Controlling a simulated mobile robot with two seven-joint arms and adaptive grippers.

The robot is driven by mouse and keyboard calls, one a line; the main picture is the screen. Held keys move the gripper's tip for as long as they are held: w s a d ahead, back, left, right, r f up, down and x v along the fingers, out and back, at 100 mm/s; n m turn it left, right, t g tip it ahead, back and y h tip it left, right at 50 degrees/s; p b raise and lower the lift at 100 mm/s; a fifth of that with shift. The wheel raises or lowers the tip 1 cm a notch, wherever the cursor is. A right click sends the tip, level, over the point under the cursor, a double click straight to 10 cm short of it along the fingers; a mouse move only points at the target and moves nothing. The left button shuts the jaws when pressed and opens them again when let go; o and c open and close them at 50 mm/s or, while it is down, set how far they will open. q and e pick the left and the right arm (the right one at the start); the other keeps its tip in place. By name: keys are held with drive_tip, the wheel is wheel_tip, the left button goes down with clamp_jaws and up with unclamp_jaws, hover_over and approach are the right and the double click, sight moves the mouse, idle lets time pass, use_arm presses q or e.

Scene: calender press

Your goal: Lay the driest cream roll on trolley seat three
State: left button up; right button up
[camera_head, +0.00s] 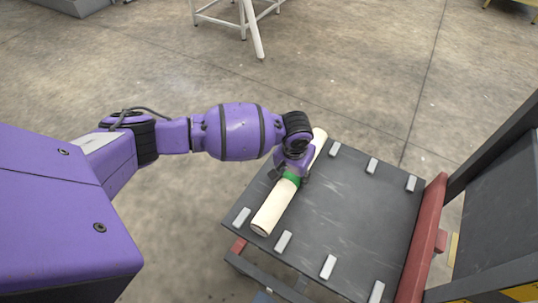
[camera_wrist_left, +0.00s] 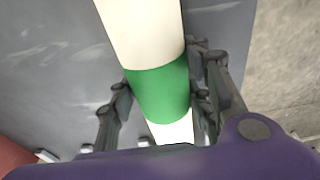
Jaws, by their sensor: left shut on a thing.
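A long cream roll (camera_head: 270,212) with a green band around its middle lies lengthwise over the left part of the dark trolley top (camera_head: 350,215). My left gripper (camera_head: 290,178) is shut on the roll at the green band. The wrist view shows the green band (camera_wrist_left: 160,92) between the two dark fingers, with cream roll on both sides of it. The near end of the roll is between the first and second light grey blocks on the trolley's near edge. I cannot tell whether the roll touches the top. My right gripper is not in view.
Several light grey blocks (camera_head: 328,266) line the near and far edges of the trolley top. The top right of the roll is bare. A red bar (camera_head: 422,240) and dark frame stand at the right. A white stand (camera_head: 222,18) is at the back, with open concrete floor between.

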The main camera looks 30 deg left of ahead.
use_arm(q)
drive_tip(key=shift+w, duration=0.2)
drive_tip(key=o, duration=1.5)
drive_tip(key=r, duration=0.4)
drive_tip(key=s+r+p, duration=0.1)
drive_tip(key=r, duration=0.3)
drive_tip(key=r+p, duration=0.1)
drive_tip(key=r, duration=0.3)
drive_tip(key=shift+s+r, duration=0.1)
drive_tip(key=shift+s, duration=0.25)
